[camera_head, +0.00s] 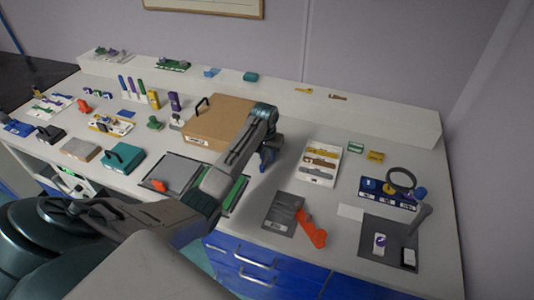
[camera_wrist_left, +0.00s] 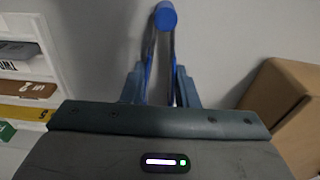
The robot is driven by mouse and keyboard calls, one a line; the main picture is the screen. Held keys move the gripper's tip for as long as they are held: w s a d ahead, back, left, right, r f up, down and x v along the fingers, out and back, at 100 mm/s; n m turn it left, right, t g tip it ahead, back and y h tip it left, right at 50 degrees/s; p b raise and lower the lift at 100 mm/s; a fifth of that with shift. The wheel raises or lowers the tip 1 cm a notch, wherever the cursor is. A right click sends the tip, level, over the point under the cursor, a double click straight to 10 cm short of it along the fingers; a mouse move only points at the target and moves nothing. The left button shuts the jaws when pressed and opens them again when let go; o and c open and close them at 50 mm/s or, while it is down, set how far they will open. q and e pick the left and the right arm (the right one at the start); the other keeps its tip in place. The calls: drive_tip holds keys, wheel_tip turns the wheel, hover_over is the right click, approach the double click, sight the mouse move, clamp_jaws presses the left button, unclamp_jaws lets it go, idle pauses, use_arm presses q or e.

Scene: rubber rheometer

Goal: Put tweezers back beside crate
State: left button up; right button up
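My left gripper (camera_head: 264,160) points down at the table between the brown box and the white crate. In the left wrist view its two fingers (camera_wrist_left: 160,90) are closed about the legs of blue tweezers (camera_wrist_left: 166,16), whose rounded blue end sticks out beyond the fingertips. In the head view the tweezers are mostly hidden by the gripper. The white crate (camera_head: 306,176) holds several grey, brown and yellow strips in compartments; its edge also shows at the left of the left wrist view (camera_wrist_left: 47,35). I cannot tell whether the tweezers touch the table. My right gripper is out of view.
The brown box (camera_head: 222,118) stands close by my left gripper; it also shows in the left wrist view (camera_wrist_left: 285,92). A grey mat (camera_head: 282,211) with an orange-handled tool (camera_head: 312,230) lies in front of the crate. Bare table lies between box and crate.

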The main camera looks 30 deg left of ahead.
use_arm(q)
drive_tip(key=shift+f, duration=0.1)
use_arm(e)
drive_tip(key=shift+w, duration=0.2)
use_arm(q)
drive_tip(key=o, duration=0.6)
drive_tip(key=shift+c, duration=0.2)
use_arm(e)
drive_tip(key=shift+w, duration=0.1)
use_arm(q)
wheel_tip(320, 180, up, 12)
drive_tip(key=s+b, duration=0.1)
drive_tip(key=b, duration=0.2)
drive_tip(key=shift+d, duration=0.15)
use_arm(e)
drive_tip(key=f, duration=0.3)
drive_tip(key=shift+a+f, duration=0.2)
use_arm(q)
drive_tip(key=shift+s, duration=0.1)
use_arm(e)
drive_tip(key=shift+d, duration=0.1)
